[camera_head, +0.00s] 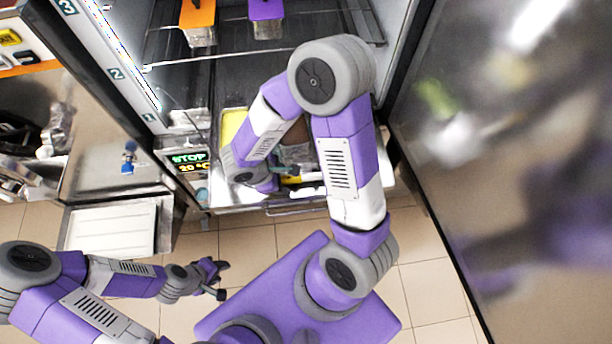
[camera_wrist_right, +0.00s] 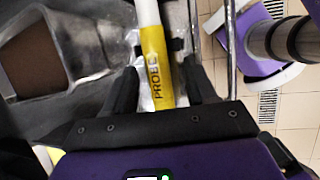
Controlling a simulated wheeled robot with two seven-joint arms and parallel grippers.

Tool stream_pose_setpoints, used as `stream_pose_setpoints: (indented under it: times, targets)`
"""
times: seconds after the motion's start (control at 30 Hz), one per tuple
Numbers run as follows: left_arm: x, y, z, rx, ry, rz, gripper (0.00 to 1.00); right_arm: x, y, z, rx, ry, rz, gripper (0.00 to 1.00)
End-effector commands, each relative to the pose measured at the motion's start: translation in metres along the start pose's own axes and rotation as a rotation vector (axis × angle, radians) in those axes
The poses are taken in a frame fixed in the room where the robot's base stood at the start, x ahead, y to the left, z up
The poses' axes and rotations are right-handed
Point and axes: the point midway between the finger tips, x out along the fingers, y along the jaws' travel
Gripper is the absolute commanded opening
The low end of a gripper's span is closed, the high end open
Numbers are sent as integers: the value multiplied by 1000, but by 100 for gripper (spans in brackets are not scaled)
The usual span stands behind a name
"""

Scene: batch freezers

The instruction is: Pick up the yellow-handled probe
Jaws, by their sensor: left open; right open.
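The yellow-handled probe (camera_wrist_right: 157,70) shows in the right wrist view, with a yellow handle marked PROBE and a white upper part. Its handle lies between the two dark fingers of my open right gripper (camera_wrist_right: 160,62); I cannot tell whether they touch it. In the head view, a yellow and white piece of what looks like the probe (camera_head: 291,180) shows at the freezer's front edge, beside my right gripper (camera_head: 275,182), which the arm partly hides. My left gripper (camera_head: 221,280) is open and empty above the floor, to the left of my purple base.
The open freezer (camera_head: 180,95) has a wire shelf with an orange-lidded tub (camera_head: 198,20) and a purple-lidded tub (camera_head: 266,14). A metal container with brown contents (camera_wrist_right: 35,60) is beside the probe. A white tray (camera_head: 112,228) lies at left; the freezer door (camera_head: 440,150) stands at right.

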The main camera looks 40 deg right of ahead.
Motion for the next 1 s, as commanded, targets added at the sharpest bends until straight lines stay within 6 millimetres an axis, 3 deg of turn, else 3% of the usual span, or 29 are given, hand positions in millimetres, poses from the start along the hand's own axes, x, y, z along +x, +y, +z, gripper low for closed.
stream_pose_setpoints:
  times: [0.07,0.4,0.83,1.0]
  targets:
    - [0,0,0,0,0,0,43,0,0,0,0,0,0,52]
    - [0,0,0,0,0,0,43,0,0,0,0,0,0,0]
    - [-5,2,0,0,0,0,43,-3,0,1,0,0,-1,0]
    - [-13,5,0,0,0,0,43,-24,7,10,5,3,6,0]
